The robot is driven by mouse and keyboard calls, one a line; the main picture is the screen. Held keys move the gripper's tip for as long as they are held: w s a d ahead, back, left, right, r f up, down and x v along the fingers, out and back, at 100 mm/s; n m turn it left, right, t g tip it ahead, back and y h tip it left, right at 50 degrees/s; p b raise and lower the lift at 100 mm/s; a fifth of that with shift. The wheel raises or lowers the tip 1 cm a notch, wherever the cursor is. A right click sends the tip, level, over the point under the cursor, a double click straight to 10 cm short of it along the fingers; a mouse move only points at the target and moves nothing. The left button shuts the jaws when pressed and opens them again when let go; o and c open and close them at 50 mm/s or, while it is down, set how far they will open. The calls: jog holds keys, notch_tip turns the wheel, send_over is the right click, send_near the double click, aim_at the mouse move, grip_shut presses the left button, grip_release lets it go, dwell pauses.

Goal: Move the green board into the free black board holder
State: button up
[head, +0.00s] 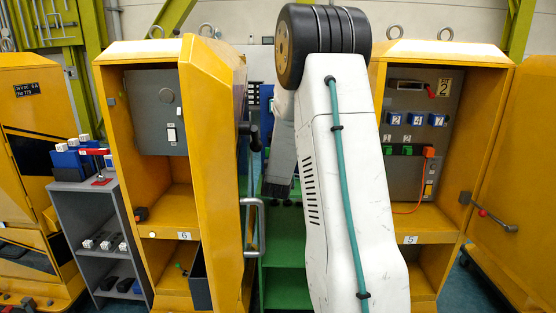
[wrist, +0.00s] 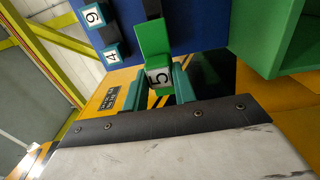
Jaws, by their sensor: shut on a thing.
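In the wrist view, my gripper (wrist: 161,79) is shut on the green board (wrist: 152,39), which carries a white label with the number 5. The board is in front of a blue panel (wrist: 200,22). A small dark piece (wrist: 152,8) shows on this panel, just beyond the board's far end; it looks like a black board holder, but I cannot tell whether it is free. I cannot tell whether the board touches the panel.
A green cabinet (wrist: 275,50) stands close on the right. In the head view, open yellow cabinets 6 (head: 215,170) and 5 (head: 495,100) flank my arm.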

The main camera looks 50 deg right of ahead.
jog(key=shift+x, duration=1.65)
jog(key=shift+w, duration=0.2)
jog(key=shift+w+d, duration=0.1)
jog(key=shift+d, duration=0.05)
jog(key=shift+x, duration=0.85)
dwell(0.3)
jog(key=shift+x, duration=2.95)
jog(key=shift+w+d, duration=0.35)
jog(key=shift+d, duration=0.05)
jog(key=shift+w+d+r, duration=0.1)
grip_shut()
